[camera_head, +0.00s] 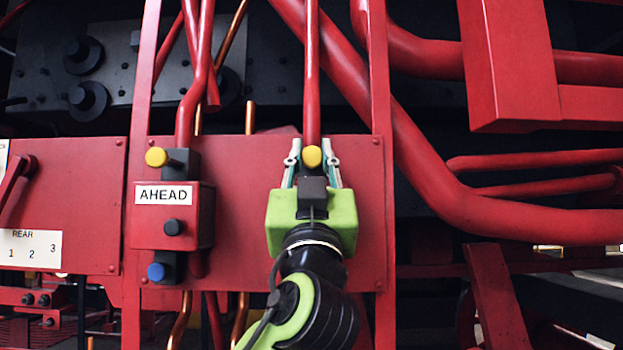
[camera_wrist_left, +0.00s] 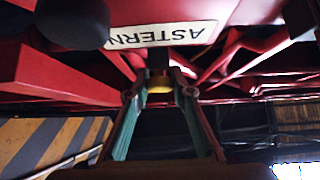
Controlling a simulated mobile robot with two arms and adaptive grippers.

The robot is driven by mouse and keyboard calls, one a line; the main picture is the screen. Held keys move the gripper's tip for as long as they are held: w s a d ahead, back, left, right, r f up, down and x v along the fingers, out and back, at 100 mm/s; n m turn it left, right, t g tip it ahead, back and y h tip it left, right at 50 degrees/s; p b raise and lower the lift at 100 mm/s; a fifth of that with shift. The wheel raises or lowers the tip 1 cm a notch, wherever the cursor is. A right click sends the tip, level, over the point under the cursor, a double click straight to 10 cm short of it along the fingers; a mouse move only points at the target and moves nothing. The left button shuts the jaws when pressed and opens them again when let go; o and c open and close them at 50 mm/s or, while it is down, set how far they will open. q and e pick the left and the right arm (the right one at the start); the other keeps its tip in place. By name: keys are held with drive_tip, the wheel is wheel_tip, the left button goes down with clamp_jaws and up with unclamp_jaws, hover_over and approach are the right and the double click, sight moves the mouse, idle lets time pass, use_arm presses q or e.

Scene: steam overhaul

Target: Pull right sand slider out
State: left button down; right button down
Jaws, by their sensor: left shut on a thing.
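A yellow round knob (camera_head: 312,157) on the right side of the red panel is the right sand slider's end. My left gripper (camera_head: 312,168) is shut on it, with one finger on each side. In the left wrist view the yellow knob (camera_wrist_left: 160,86) sits between the fingertips, at the end of a dark block. Behind it is an upside-down ASTERN label (camera_wrist_left: 160,35). My green gripper body hides most of the box behind it in the head view. My right gripper is not in view.
The left box with an AHEAD label (camera_head: 163,195) carries another yellow knob (camera_head: 156,157) above and a blue knob (camera_head: 156,272) below. Red pipes (camera_head: 311,70) run close above the gripped knob. A thick red pipe (camera_head: 430,175) slants past on the right.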

use_arm(q)
drive_tip(key=shift+d, duration=0.15)
drive_tip(key=c, duration=1.8)
unclamp_jaws()
drive_tip(key=shift+s, duration=0.15)
drive_tip(key=shift+o, duration=0.2)
drive_tip(key=shift+s, duration=0.2)
drive_tip(key=shift+f, duration=0.25)
drive_tip(key=v, duration=1.1)
drive_tip(key=shift+s, duration=0.4)
drive_tip(key=shift+f, duration=0.1)
